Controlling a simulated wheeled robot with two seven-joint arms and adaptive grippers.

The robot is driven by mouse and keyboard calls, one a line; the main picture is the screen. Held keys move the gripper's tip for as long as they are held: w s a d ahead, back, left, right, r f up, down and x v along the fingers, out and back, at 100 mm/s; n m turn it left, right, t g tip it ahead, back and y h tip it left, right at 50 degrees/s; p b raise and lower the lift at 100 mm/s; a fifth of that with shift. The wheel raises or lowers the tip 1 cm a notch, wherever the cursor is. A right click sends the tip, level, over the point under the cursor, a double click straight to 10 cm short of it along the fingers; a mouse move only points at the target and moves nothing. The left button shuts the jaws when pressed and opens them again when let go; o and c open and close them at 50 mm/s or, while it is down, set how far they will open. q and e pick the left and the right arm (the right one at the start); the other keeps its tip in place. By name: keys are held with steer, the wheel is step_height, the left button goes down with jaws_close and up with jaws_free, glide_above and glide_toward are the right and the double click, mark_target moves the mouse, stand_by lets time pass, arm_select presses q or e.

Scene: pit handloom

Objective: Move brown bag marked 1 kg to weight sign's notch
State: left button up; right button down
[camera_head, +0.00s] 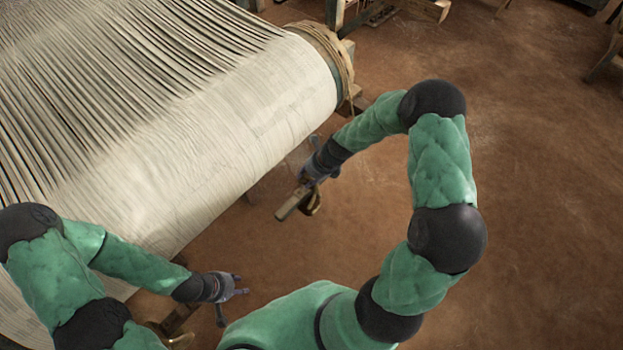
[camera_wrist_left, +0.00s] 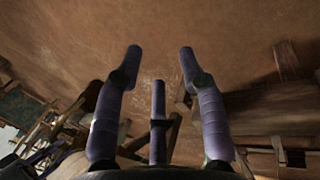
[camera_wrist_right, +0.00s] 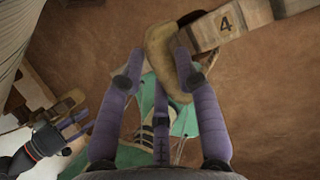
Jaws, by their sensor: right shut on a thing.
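My right gripper (camera_head: 308,184) is shut on a tan-brown bag (camera_wrist_right: 160,45). The bag sits between its fingertips in the right wrist view and shows small and dark below the gripper in the head view (camera_head: 314,205). No 1 kg mark is readable on it. A pale wooden bar (camera_wrist_right: 215,30) marked "4", probably the weight sign, lies right beside the bag; its end shows in the head view (camera_head: 291,204). I cannot tell whether bag and bar touch, and no notch shows clearly. My left gripper (camera_head: 239,286) is open and empty at lower left, its fingers apart in the left wrist view (camera_wrist_left: 163,52).
The loom's cloth-wrapped beam (camera_head: 250,110) with pale warp threads fills the upper left, with rope (camera_head: 330,50) round its end. Wooden loom parts (camera_wrist_left: 50,130) show in the left wrist view. The brown earth floor (camera_head: 550,200) is clear at right.

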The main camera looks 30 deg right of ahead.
steer(key=shift+w+a+r, duration=0.1)
steer(key=shift+w, duration=0.25)
steer(key=shift+f, duration=0.2)
steer(key=shift+f+b, duration=0.65)
steer(key=shift+f, duration=0.35)
steer(key=shift+f, duration=0.3)
steer(key=c, duration=0.8)
jaws_free()
steer(key=shift+s+f, duration=0.1)
steer(key=shift+s, duration=0.05)
steer(key=v, duration=1.2)
